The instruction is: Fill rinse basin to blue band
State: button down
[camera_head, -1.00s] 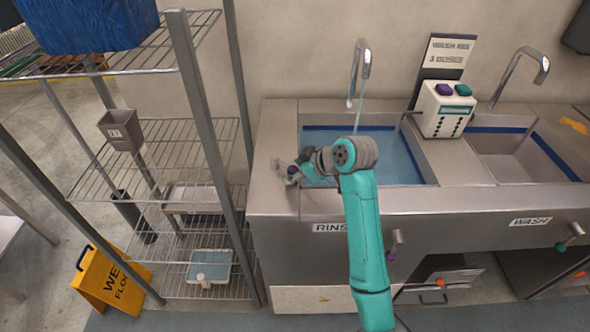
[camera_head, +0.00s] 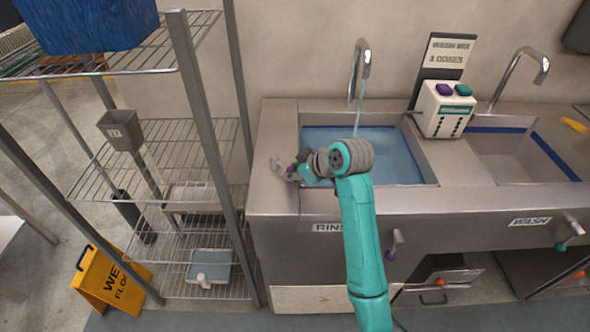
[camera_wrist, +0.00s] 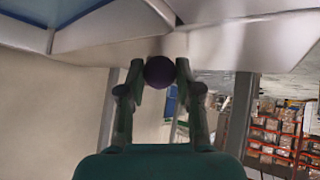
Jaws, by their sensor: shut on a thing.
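The rinse basin (camera_head: 320,217) is the left sink, with the RINSE label on its front. Its faucet (camera_head: 362,58) runs a stream of water (camera_head: 355,100) into it. The blue water (camera_head: 385,150) stands high, close to the dark blue band (camera_head: 340,127) at the back wall; the exact gap is hard to tell. My gripper (camera_head: 290,170) is at the basin's left rim, partly hidden behind my wrist. In the wrist view my gripper (camera_wrist: 160,72) is shut on a dark purple round knob (camera_wrist: 159,72), next to the steel sink edge.
The wash basin (camera_head: 520,150) on the right has a blue band and shows no water. A white dispenser (camera_head: 444,110) stands between the basins. Levers with a purple knob (camera_head: 393,247) and a teal knob (camera_head: 563,246) are on the front. A wire shelf (camera_head: 150,155) stands left.

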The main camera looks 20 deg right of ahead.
jog(key=a+m+h, duration=0.1)
jog(key=m, duration=0.1)
jog(key=s+a+m+t+h, duration=0.1)
jog(key=a+m+h, duration=0.1)
jog(key=shift+a+h, duration=0.2)
jog(key=shift+h, duration=0.1)
jog(key=shift+w+a+m+h, duration=0.15)
jog(key=shift+a+m+h, duration=0.6)
jog(key=shift+m, duration=0.5)
jog(key=shift+w+a+m+h, duration=0.1)
jog(key=shift+a+m+h, duration=0.45)
jog(key=shift+m+h, duration=0.55)
jog(key=c, duration=0.8)
grip_release()
jog(key=shift+a, duration=0.1)
jog(key=v, duration=1.2)
jog(key=shift+w+r, duration=0.2)
